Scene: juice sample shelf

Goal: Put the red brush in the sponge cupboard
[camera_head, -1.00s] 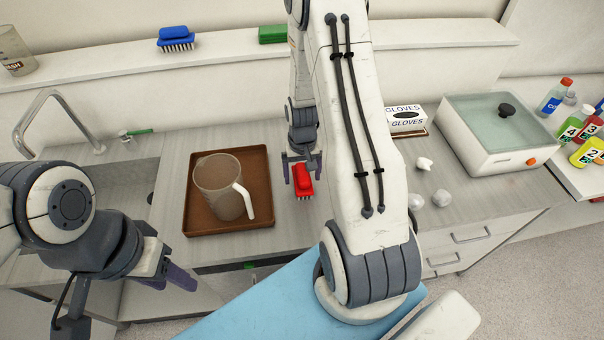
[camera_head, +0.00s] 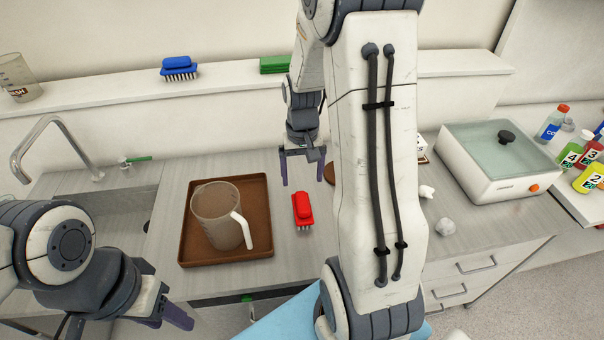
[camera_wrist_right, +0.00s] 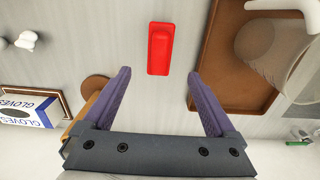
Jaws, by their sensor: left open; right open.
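The red brush (camera_head: 302,208) lies on the grey counter, just right of the brown tray, bristles toward the counter. It also shows in the right wrist view (camera_wrist_right: 160,48), beyond the fingertips and roughly midway between them. My right gripper (camera_head: 302,180) is open and empty, above the counter and behind the brush, not touching it. In the right wrist view its two purple fingers (camera_wrist_right: 160,78) are spread apart. My left gripper (camera_head: 178,312) is open and empty at the lower left, in front of the counter. I cannot make out the sponge cupboard for certain.
The brown tray (camera_head: 262,188) holds a clear jug (camera_head: 217,213). A blue brush (camera_head: 179,67) and a green sponge (camera_head: 275,65) are on the shelf. A glove box (camera_wrist_right: 30,106) and crumpled white pieces (camera_head: 445,227) lie to the right. A white bath (camera_head: 500,165) stands beyond.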

